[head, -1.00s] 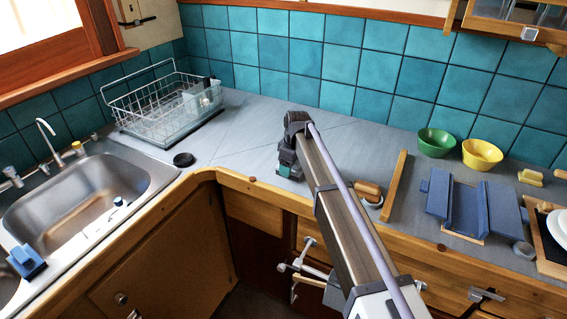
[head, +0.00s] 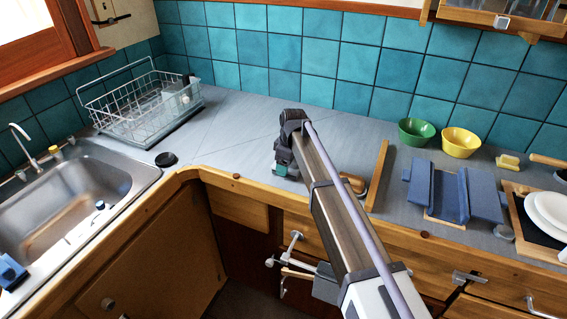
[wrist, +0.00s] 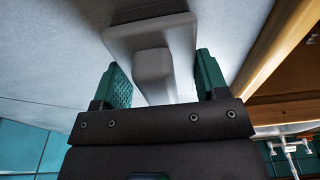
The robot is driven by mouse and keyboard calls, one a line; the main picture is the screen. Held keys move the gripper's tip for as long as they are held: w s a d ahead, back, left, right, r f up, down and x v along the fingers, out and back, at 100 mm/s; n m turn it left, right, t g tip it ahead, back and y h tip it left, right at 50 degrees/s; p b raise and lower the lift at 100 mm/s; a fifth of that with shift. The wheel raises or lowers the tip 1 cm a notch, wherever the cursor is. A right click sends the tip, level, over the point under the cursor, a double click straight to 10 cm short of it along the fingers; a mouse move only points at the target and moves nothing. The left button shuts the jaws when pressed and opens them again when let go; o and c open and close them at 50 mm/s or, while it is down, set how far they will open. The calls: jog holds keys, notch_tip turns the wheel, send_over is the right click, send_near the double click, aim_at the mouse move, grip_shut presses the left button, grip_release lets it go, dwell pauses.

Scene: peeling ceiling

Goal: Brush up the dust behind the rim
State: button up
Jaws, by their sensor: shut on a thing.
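My gripper (head: 281,168) is low over the grey counter (head: 235,125), just behind its wooden front rim (head: 232,184). In the wrist view the green finger pads of my gripper (wrist: 163,80) stand on either side of a smooth grey block (wrist: 153,45), and they are shut on it. A darker part shows at the block's far end. I cannot tell whether this is the brush, or whether it touches the counter. My arm and wrist hide part of the rim and the counter there. I make out no dust in either view.
The sink (head: 75,195) and wire dish rack (head: 150,112) are left, with a dark disc (head: 166,159) between them and me. Right are a wooden strip (head: 378,175), green bowl (head: 416,131), yellow bowl (head: 460,142) and blue stand (head: 451,196). Counter behind my gripper is clear.

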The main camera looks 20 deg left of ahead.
jog(key=shift+s+d, duration=0.15)
jog(key=shift+d, duration=0.85)
jog(key=shift+s+d, duration=0.15)
jog(key=shift+d, duration=0.85)
jog(key=shift+s+d, duration=0.15)
jog(key=shift+d, duration=0.85)
jog(key=shift+s+d, duration=0.15)
jog(key=shift+d, duration=0.85)
notch_tip(320, 180, up, 7)
jog(key=p, duration=0.7)
